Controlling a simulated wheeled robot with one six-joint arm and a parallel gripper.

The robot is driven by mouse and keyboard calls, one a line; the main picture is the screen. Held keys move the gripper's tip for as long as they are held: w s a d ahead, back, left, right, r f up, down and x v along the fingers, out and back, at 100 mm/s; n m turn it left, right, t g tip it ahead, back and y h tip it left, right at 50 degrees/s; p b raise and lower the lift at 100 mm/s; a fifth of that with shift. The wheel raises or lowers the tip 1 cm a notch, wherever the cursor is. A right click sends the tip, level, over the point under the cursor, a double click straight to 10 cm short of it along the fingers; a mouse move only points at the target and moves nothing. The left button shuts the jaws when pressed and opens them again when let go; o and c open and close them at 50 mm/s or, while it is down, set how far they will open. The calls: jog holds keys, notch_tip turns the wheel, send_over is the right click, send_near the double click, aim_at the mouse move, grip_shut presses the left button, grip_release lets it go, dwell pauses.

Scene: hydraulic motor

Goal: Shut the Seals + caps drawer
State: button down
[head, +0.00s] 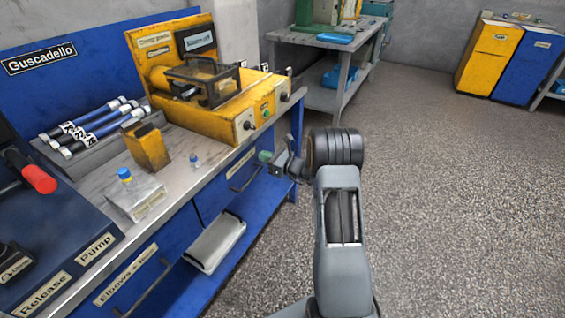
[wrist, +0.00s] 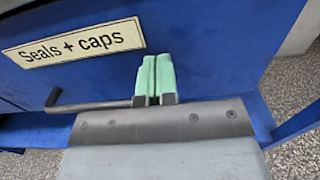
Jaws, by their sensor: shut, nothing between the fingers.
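The Seals + caps drawer (head: 212,196) is a blue front under the workbench top in the head view. In the wrist view its blue face (wrist: 215,50) fills the upper part, with a cream "Seals + caps" label (wrist: 75,43) at left. Its dark bar handle (wrist: 95,106) runs below the label. My gripper (head: 268,157) is at the drawer's right side. Its green fingertips (wrist: 154,76) are together and empty, in front of the face by the handle's right end. I cannot tell whether they touch it. No gap shows clearly around the drawer, so how far out it stands is unclear.
The Elbows drawer (head: 135,275) is to the left on the same bench. A grey binder-like item (head: 215,242) lies on the blue lower shelf. A yellow test rig (head: 215,105) stands on the bench top. The speckled floor (head: 450,200) to the right is clear.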

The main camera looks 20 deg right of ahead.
jog(key=p+v, duration=0.1)
jog(key=v, duration=1.1)
jog(key=s+a+n+g+p, duration=0.4)
jog(key=s+a+n+g, duration=0.3)
jog(key=s+n+g, duration=0.3)
jog(key=s+a+r+n+h+p, duration=0.2)
jog(key=r+n+p, duration=0.4)
jog(key=r, duration=0.5)
jog(key=s+a+r+n+h+p, duration=0.3)
jog(key=s+r+n+h+p, duration=0.2)
jog(key=r, duration=0.6)
jog(key=s+a+r+n+g+h+p, duration=0.1)
jog(key=s+a+r+n+h+p, duration=0.2)
jog(key=s+r+n+p, duration=0.3)
notch_tip(320, 180, up, 5)
jog(key=shift+f+n+h+p, duration=0.1)
jog(key=shift+n+h+p, duration=0.2)
jog(key=shift+n+p, duration=0.4)
jog(key=shift+s, duration=0.1)
